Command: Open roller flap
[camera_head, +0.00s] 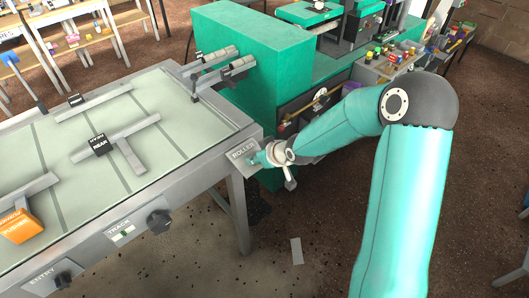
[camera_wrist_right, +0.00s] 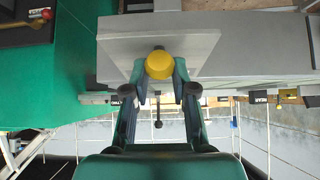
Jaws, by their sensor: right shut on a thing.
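A grey plate labelled ROLLER (camera_head: 240,153) sits at the near right corner of the long table in the head view. My right gripper (camera_head: 262,158) is at this plate, coming from the right. In the wrist view my right gripper (camera_wrist_right: 160,84) has its two fingers on either side of a yellow round knob (camera_wrist_right: 159,64) and is shut on it. The knob stands out from a grey plate (camera_wrist_right: 205,50). In the head view the knob is hidden by the gripper. I cannot tell which part is the roller flap. My left gripper is not in view.
The long table (camera_head: 170,115) carries a REAR stop (camera_head: 98,144) and an orange block (camera_head: 20,226). A green machine (camera_head: 235,65) with metal rollers (camera_head: 213,58) stands behind. The floor in front is mostly clear, with a grey strip (camera_head: 296,251).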

